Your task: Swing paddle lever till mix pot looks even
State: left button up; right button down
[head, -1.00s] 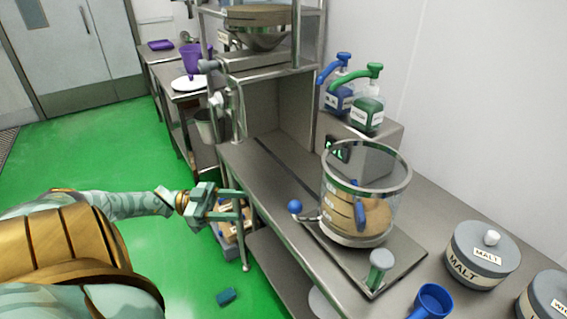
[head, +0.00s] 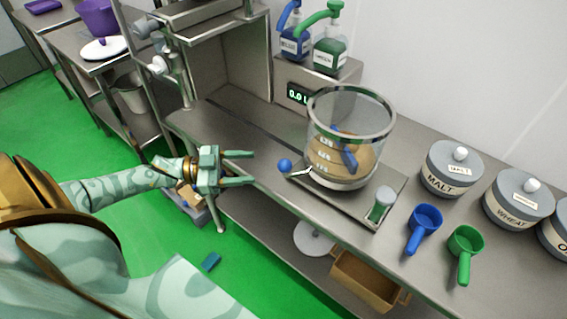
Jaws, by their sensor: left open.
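The mix pot (head: 322,118) is a clear cylinder with a metal rim on a steel plate. It holds a tan-brown mix, and a blue paddle (head: 346,152) shows inside. I cannot tell from here how even the mix is. The paddle lever (head: 285,166) has a blue ball knob and sticks out at the pot's lower left. My left gripper (head: 252,167) is open and empty, a short way left of the knob, with its fingers pointing toward it and apart from it. My right gripper is not in view.
A blue scoop (head: 424,228), a green scoop (head: 465,252) and lidded tubs, including malt (head: 452,169), are to the right. Blue and green pump bottles (head: 329,60) stand behind. A steel frame (head: 180,60) rises at left.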

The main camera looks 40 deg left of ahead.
aim_at(285, 165)
pick_arm(q)
jog(key=x, duration=1)
jog(key=shift+w+d, duration=0.1)
jog(key=shift+d, duration=0.1)
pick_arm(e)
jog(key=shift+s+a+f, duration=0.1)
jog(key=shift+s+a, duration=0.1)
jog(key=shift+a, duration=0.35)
